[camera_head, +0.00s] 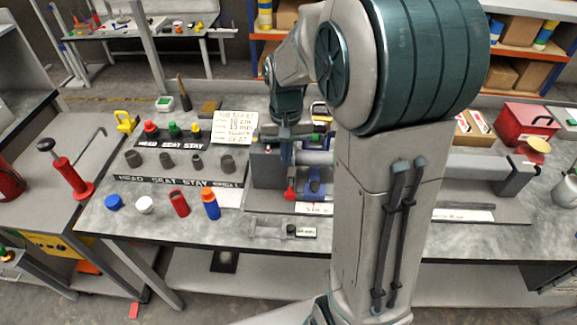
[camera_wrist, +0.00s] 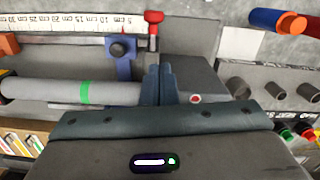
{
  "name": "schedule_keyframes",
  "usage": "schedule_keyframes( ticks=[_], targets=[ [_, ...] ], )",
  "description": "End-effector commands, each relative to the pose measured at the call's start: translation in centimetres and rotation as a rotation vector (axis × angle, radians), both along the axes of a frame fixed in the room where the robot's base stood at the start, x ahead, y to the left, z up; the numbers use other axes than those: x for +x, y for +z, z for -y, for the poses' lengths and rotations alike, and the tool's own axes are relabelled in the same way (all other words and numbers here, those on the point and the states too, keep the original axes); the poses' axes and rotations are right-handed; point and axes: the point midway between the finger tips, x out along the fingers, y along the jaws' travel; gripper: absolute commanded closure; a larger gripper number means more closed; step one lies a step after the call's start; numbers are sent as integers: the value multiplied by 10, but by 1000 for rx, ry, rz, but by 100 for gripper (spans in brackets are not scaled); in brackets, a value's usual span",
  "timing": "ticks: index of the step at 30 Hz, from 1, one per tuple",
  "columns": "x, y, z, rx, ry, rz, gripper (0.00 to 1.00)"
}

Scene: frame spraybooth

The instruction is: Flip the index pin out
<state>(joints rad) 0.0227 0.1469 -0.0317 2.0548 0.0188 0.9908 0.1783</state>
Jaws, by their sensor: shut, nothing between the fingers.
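On the bench fixture (camera_head: 265,170) a small lever with a red end (camera_head: 290,194) stands beside a blue clamp (camera_head: 314,188). In the wrist view the red-ended lever (camera_wrist: 153,30) is at the top middle, next to the blue clamp (camera_wrist: 122,47). A grey tube with a green band (camera_wrist: 85,92) lies along the fixture. A small red dot (camera_wrist: 195,98) shows on the grey block. I cannot tell for certain which part is the index pin. My gripper (camera_wrist: 163,75) is shut and empty, over the fixture between the tube's end and the block; contact is unclear.
A printed ruler strip (camera_wrist: 70,22) runs along the fixture. A white note card (camera_head: 236,127) stands behind. My arm hides the bench's middle right.

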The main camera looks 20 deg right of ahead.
Motion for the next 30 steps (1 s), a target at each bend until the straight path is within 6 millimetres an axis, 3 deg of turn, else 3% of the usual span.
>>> schedule_keyframes(
  ticks=[6, 12, 30],
  targets=[
    [3, 45, 6, -1, -11, 5, 100],
    [4, 68, 6, 0, -11, 3, 100],
    [2, 73, 4, -1, -5, 5, 100]
  ],
)
